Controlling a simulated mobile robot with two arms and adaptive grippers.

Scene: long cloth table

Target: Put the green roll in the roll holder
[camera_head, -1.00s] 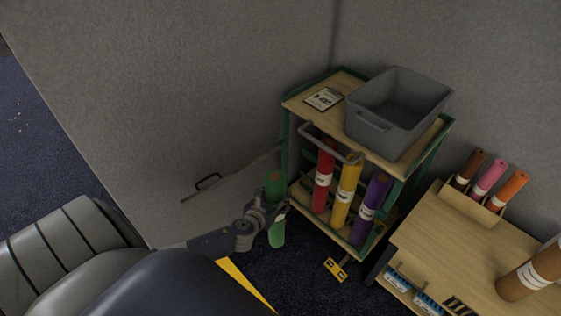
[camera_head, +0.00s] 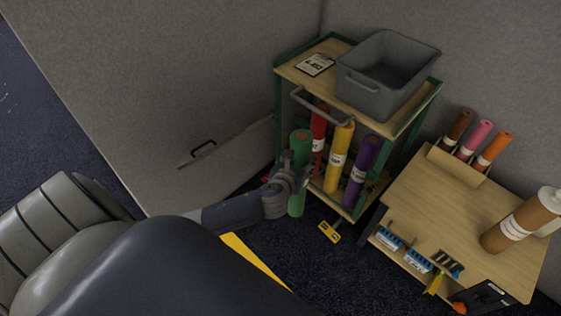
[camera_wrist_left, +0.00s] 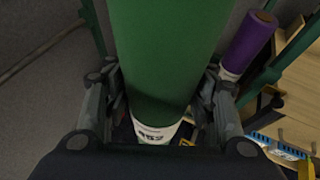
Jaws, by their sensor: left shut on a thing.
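The green roll (camera_head: 300,147) stands about upright in my left gripper (camera_head: 296,180), just left of the cart's front. In the left wrist view the green roll (camera_wrist_left: 168,50) fills the middle, with a finger of my left gripper (camera_wrist_left: 160,112) on each side and a white label low down. The green roll partly overlaps the red one in the head view. My right gripper is out of view.
A grey bin (camera_head: 385,75) and a clipboard (camera_head: 316,64) sit on the cart top. A wooden table (camera_head: 450,205) at right carries a small box (camera_head: 452,172) with brown, pink and orange rolls. A grey wall panel (camera_head: 170,90) is behind. A yellow item (camera_head: 329,232) lies below the cart.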

